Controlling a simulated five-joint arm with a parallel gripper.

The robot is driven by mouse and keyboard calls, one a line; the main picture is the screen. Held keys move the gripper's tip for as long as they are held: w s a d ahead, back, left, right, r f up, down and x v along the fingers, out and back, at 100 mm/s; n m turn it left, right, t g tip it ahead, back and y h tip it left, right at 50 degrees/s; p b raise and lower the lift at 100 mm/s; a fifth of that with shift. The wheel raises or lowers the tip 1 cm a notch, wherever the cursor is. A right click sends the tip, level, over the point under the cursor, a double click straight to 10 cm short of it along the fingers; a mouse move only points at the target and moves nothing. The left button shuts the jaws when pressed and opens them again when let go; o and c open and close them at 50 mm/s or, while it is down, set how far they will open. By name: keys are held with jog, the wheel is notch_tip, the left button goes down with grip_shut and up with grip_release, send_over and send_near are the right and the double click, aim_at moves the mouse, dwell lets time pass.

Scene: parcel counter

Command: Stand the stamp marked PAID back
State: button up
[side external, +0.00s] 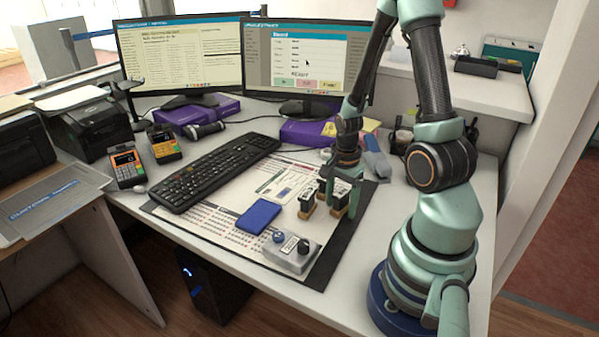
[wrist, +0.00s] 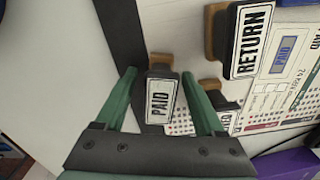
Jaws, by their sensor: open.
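The stamp marked PAID (wrist: 160,98) has a black body, a white label and a tan wooden part. In the wrist view it sits between the two green fingers of my gripper (wrist: 160,75), which are apart with gaps on both sides. In the side external view my gripper (side external: 341,178) is low over this stamp (side external: 340,198), near the mat's right edge. A stamp marked RETURN (wrist: 250,40) stands to its upper right in the wrist view. A third stamp (wrist: 218,98) is partly hidden by a finger, its label not fully readable.
A grey block with two knobs (side external: 290,258) lies at the mat's front, beside a blue pad (side external: 259,216). Printed sheets cover the dark mat (side external: 335,262). A keyboard (side external: 205,175) lies left, and a purple box (side external: 303,132) behind. The neighbouring stamps stand close to my gripper.

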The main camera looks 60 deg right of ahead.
notch_tip(320, 180, up, 12)
jog(key=shift+f, duration=0.1)
jog(key=shift+w+a+r, duration=0.1)
jog(key=shift+w+r, duration=0.05)
jog(key=shift+r, duration=0.1)
jog(key=w+a+r+n+t, duration=0.2)
jog(key=a+r+n, duration=0.4)
jog(key=a+n, duration=0.2)
jog(key=w+a+r+n+t, duration=0.3)
jog(key=a+r+n, duration=0.3)
jog(key=n, duration=0.6)
jog(key=a, duration=0.2)
jog(key=shift+w+a+t, duration=0.2)
jog(key=shift+a+t, duration=0.1)
jog(key=shift+a, duration=0.05)
